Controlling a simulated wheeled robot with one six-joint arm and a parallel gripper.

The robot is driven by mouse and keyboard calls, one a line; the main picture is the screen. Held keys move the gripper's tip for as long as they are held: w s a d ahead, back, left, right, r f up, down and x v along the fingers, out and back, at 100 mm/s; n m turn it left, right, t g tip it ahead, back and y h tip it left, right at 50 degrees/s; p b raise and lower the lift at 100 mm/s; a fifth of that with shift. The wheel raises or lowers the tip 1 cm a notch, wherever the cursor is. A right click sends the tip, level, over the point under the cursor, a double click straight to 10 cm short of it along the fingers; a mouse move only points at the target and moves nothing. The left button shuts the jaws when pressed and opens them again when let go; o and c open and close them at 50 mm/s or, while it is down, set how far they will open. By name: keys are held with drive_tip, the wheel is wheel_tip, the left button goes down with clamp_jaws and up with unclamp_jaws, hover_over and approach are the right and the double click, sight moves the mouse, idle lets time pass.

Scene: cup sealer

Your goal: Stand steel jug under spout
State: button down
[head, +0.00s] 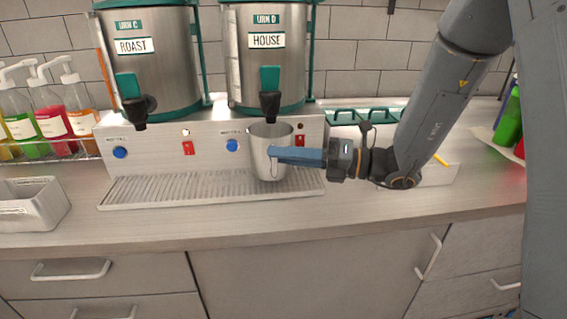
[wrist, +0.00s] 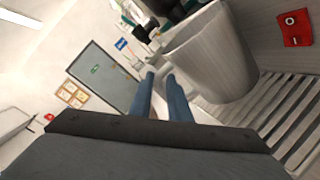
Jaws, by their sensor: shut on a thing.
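The steel jug (head: 258,163) is upright below the black spout (head: 270,106) of the urn labelled HOUSE (head: 267,42), over the right part of the slatted drip tray (head: 150,190). I cannot tell whether its base touches the tray. My gripper (head: 273,154) reaches in from the right and is shut on the jug's handle side, its blue fingers level. In the wrist view the jug (wrist: 212,55) fills the upper right, beside the fingertips (wrist: 160,76); the exact grip on the handle is hard to see.
A second urn labelled ROAST (head: 150,60) with its spout stands left. Syrup bottles (head: 50,108) and a grey bin (head: 33,205) are at far left. The panel behind the tray has blue knobs and red switches (wrist: 293,28). The counter front is clear.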

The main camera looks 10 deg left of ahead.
drive_tip(key=shift+f+p, duration=0.3)
drive_tip(key=shift+f, duration=1)
drive_tip(key=c, duration=1.7)
unclamp_jaws()
drive_tip(key=shift+o, duration=0.2)
drive_tip(key=s+d+b, duration=0.1)
drive_tip(key=d+b, duration=0.2)
drive_tip(key=d, duration=0.9)
drive_tip(key=s+d+f+n+g+h, duration=0.3)
drive_tip(key=s+f+n+g+h, duration=0.2)
drive_tip(key=s+f+n+h, duration=0.75)
drive_tip(key=d+n+t+h, duration=0.4)
drive_tip(key=d+n, duration=0.7)
drive_tip(key=n, duration=0.6)
drive_tip(key=shift+s+f+h, duration=0.15)
drive_tip(key=shift+f+h, duration=0.1)
drive_tip(key=shift+h, duration=0.5)
